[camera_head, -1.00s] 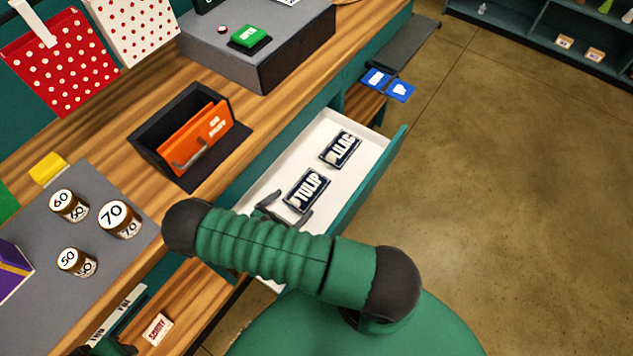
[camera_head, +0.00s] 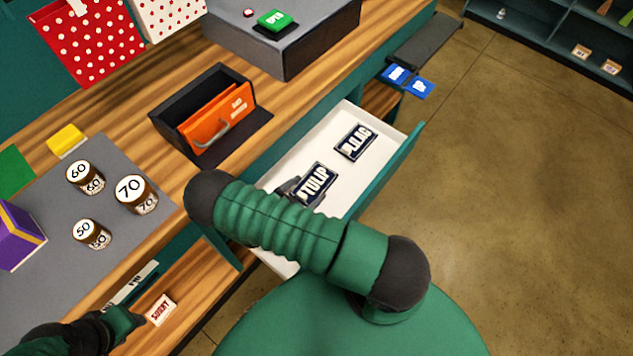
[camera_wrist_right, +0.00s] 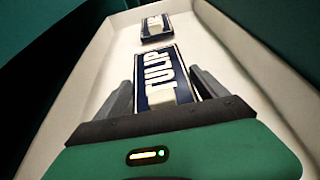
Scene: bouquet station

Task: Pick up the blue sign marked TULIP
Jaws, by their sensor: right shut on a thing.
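The dark blue sign marked TULIP (camera_head: 318,179) lies in the white open drawer (camera_head: 298,155). It also shows in the right wrist view (camera_wrist_right: 160,72), between the two fingers. My right gripper (camera_head: 303,194) is shut on the near part of this sign, with one finger on each long side; in the right wrist view the gripper (camera_wrist_right: 165,85) shows both fingers. My right forearm hides part of the gripper and the near end of the drawer. A second dark blue sign marked LILAC (camera_head: 356,142) lies farther back. My left gripper (camera_head: 122,322) shows partly at lower left; its jaws are unclear.
The drawer's green front (camera_head: 392,170) stands to the right of the signs. A black holder with an orange folder (camera_head: 215,120) stands on the counter. Several numbered jars (camera_head: 136,193) stand on a grey mat. Open floor lies at right.

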